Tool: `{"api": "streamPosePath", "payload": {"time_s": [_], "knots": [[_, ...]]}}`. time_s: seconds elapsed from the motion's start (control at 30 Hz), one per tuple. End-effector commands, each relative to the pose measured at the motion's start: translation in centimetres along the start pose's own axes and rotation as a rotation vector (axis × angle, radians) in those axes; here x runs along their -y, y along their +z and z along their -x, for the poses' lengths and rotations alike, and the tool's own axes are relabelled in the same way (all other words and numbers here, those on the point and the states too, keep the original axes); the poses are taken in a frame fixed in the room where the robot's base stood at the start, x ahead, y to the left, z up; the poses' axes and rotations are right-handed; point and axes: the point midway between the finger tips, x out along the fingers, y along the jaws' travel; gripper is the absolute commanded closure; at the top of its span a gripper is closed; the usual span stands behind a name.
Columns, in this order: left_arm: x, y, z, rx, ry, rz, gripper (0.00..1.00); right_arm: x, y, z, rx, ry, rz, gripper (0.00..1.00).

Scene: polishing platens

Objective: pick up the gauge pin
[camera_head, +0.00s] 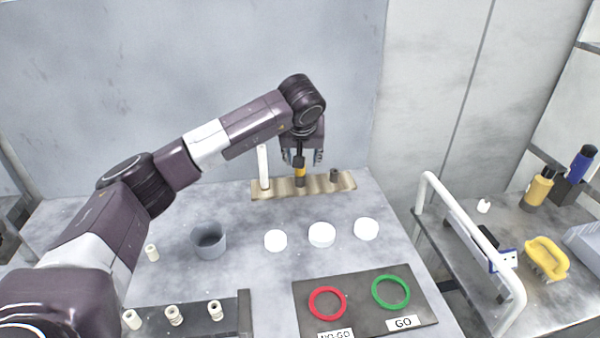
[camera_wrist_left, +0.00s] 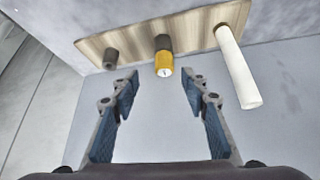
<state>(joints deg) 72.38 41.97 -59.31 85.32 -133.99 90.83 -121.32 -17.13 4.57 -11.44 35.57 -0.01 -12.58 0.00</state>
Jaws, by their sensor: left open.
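The gauge pin, as I take it, is the dark pin with a yellow section (camera_head: 300,171) standing upright at the middle of a wooden rack (camera_head: 275,190). In the left wrist view its yellow end (camera_wrist_left: 164,64) points toward the camera, between and just beyond the fingertips. My left gripper (camera_head: 303,157) is open around or just above the pin in the head view. In the left wrist view the open jaws (camera_wrist_left: 160,84) hold nothing, and I see no contact. The pin's lower part sits in the rack. My right gripper is not in view.
A tall white rod (camera_head: 264,166) and a short dark peg (camera_head: 335,175) flank the pin on the rack. In front are white discs (camera_head: 322,235), a grey cup (camera_head: 208,241) and a GO/NO-GO board (camera_head: 365,312). A side bench with a white rail (camera_head: 470,230) stands right.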

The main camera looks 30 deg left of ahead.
Motion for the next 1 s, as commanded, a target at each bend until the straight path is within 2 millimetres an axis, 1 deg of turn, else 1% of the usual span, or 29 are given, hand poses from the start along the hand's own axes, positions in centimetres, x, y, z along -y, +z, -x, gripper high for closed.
{"api": "streamPosePath", "payload": {"time_s": [0.2,0.3,0.43,0.63,1.0], "knots": [[0.8,0.0,-3.0,0.004,-0.003,0.002,0.58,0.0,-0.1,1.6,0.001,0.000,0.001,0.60],[0.6,-0.1,-4.3,0.002,0.000,0.001,0.58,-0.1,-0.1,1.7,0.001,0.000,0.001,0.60],[0.7,0.0,-5.0,0.000,-0.001,0.001,0.58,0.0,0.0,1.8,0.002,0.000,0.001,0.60],[0.7,0.0,-5.0,-0.001,0.000,0.001,0.60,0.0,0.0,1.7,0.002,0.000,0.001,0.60],[0.7,0.0,-5.0,0.000,-0.001,0.001,1.00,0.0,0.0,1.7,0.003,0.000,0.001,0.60]]}}
